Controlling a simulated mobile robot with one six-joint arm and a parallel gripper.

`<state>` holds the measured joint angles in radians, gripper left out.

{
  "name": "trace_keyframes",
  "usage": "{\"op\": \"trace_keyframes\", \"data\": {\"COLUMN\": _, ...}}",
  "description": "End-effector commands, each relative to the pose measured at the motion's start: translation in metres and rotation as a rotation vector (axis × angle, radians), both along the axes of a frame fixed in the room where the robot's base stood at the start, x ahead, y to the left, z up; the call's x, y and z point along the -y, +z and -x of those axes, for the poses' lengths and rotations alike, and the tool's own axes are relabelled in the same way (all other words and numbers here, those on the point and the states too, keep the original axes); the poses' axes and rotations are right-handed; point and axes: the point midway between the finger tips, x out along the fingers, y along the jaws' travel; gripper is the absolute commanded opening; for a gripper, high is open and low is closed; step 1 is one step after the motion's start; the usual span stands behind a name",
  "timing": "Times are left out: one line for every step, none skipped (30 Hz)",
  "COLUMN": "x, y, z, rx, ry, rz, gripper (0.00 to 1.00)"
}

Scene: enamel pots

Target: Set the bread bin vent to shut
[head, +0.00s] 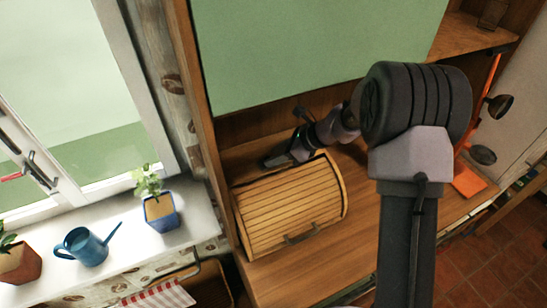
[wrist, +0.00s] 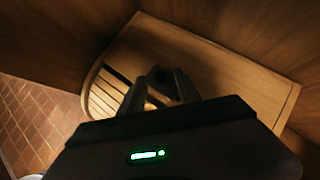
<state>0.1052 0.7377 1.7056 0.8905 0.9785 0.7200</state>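The bread bin (head: 290,205) is a wooden roll-top box with a slatted, curved front and a dark handle (head: 299,239) low on it. It stands in the left corner of the wooden counter. My gripper (head: 272,161) is at the bin's back upper edge. In the wrist view, the bin's flat wooden top (wrist: 235,75) lies below, with dark slats (wrist: 106,92) at left. A small dark round piece, perhaps the vent knob (wrist: 160,75), shows between the tips of my gripper (wrist: 161,82). The fingers stand apart, one on either side of it; contact is unclear. The vent's setting cannot be read.
A green cabinet panel (head: 310,50) hangs above the bin. Wooden walls close in behind and left of it. The windowsill at left holds a blue watering can (head: 85,246) and a potted plant (head: 160,212). An orange stand (head: 468,180) is at right. The counter front is clear.

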Motion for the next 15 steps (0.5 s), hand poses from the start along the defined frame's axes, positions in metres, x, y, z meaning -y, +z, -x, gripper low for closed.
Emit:
{"op": "trace_keyframes", "data": {"x": -0.0030, "y": -0.0038, "z": -0.0013, "rx": 0.000, "ry": 0.000, "rz": 0.000, "gripper": 0.40}}
{"op": "trace_keyframes", "data": {"x": -0.0042, "y": -0.0052, "z": -0.0018, "rx": 0.000, "ry": 0.000, "rz": 0.001, "gripper": 0.40}}
{"op": "trace_keyframes", "data": {"x": -0.0053, "y": -0.0064, "z": -0.0023, "rx": 0.000, "ry": 0.000, "rz": 0.001, "gripper": 0.40}}
{"op": "trace_keyframes", "data": {"x": -0.0060, "y": -0.0069, "z": -0.0024, "rx": 0.000, "ry": 0.000, "rz": 0.001, "gripper": 0.40}}
{"op": "trace_keyframes", "data": {"x": -0.0063, "y": -0.0069, "z": -0.0026, "rx": 0.000, "ry": 0.000, "rz": 0.001, "gripper": 0.40}}
{"op": "trace_keyframes", "data": {"x": -0.0063, "y": -0.0069, "z": -0.0026, "rx": 0.000, "ry": -0.001, "rz": 0.001, "gripper": 0.40}}
{"op": "trace_keyframes", "data": {"x": -0.0063, "y": -0.0067, "z": -0.0026, "rx": 0.000, "ry": -0.001, "rz": 0.001, "gripper": 0.40}}
{"op": "trace_keyframes", "data": {"x": -0.0062, "y": -0.0066, "z": -0.0025, "rx": 0.000, "ry": -0.001, "rz": 0.001, "gripper": 0.40}}
{"op": "trace_keyframes", "data": {"x": -0.0062, "y": -0.0065, "z": -0.0025, "rx": 0.000, "ry": -0.001, "rz": 0.001, "gripper": 0.40}}
{"op": "trace_keyframes", "data": {"x": -0.0062, "y": -0.0065, "z": -0.0025, "rx": 0.000, "ry": -0.001, "rz": 0.001, "gripper": 0.40}}
{"op": "trace_keyframes", "data": {"x": -0.0061, "y": -0.0064, "z": -0.0025, "rx": 0.000, "ry": -0.001, "rz": 0.001, "gripper": 0.36}}
{"op": "trace_keyframes", "data": {"x": -0.0061, "y": -0.0064, "z": -0.0025, "rx": 0.000, "ry": -0.001, "rz": 0.001, "gripper": 0.28}}
{"op": "trace_keyframes", "data": {"x": -0.0060, "y": -0.0064, "z": -0.0025, "rx": 0.000, "ry": -0.001, "rz": 0.001, "gripper": 0.22}}
{"op": "trace_keyframes", "data": {"x": -0.0060, "y": -0.0064, "z": -0.0025, "rx": 0.000, "ry": -0.001, "rz": 0.001, "gripper": 0.16}}
{"op": "trace_keyframes", "data": {"x": -0.0060, "y": -0.0064, "z": -0.0025, "rx": 0.000, "ry": 0.000, "rz": 0.001, "gripper": 0.08}}
